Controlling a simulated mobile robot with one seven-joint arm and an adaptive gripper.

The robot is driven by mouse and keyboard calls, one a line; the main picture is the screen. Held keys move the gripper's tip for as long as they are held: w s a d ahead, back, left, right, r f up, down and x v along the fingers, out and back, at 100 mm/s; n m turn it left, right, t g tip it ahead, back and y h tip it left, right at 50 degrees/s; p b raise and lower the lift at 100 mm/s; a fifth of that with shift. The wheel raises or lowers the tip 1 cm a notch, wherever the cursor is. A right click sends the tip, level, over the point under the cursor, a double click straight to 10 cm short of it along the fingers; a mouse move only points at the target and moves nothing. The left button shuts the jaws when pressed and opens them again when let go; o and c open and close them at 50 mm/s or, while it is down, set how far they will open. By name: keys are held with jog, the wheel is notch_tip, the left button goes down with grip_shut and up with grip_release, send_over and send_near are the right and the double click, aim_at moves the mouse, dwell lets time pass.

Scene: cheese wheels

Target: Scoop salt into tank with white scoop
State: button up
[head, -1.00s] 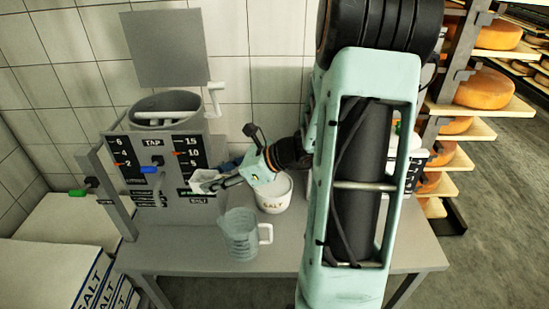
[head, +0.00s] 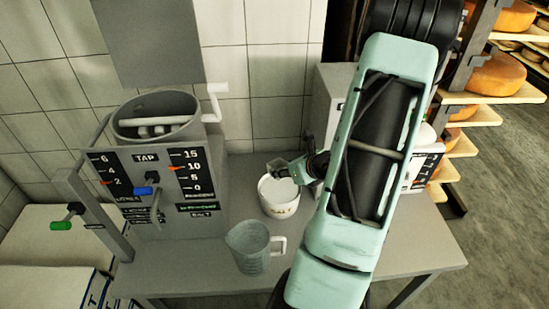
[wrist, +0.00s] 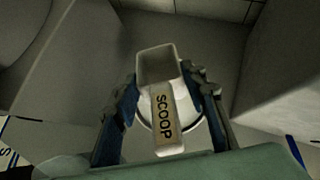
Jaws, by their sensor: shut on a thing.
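The white scoop (wrist: 165,120) is in my gripper (wrist: 166,88), its handle marked SCOOP between the two fingers in the wrist view. Its square bowl (wrist: 157,62) points away from the gripper and looks empty. In the head view my gripper (head: 290,166) is above the white salt tub (head: 280,210), at its back rim. Whether the scoop touches the salt cannot be told. The tub's rim shows partly behind the scoop in the wrist view. The grey tank (head: 180,128) stands to the left, with an open round top and a gauge panel.
A clear measuring jug (head: 250,250) stands on the grey table (head: 330,275) in front of the tub. A tap with a blue handle (head: 146,190) is on the tank's front. A grey box (head: 328,95) stands behind my arm. Cheese shelves (head: 490,95) are at the right.

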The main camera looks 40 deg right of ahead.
jog(key=shift+w, duration=0.25)
jog(key=shift+s+f+b, duration=0.15)
jog(key=shift+f+b, duration=0.35)
jog(key=shift+f, duration=0.1)
notch_tip(320, 180, down, 6)
jog(key=b, duration=0.5)
jog(key=shift+r+p, duration=3.25)
jog(key=shift+r, duration=1.15)
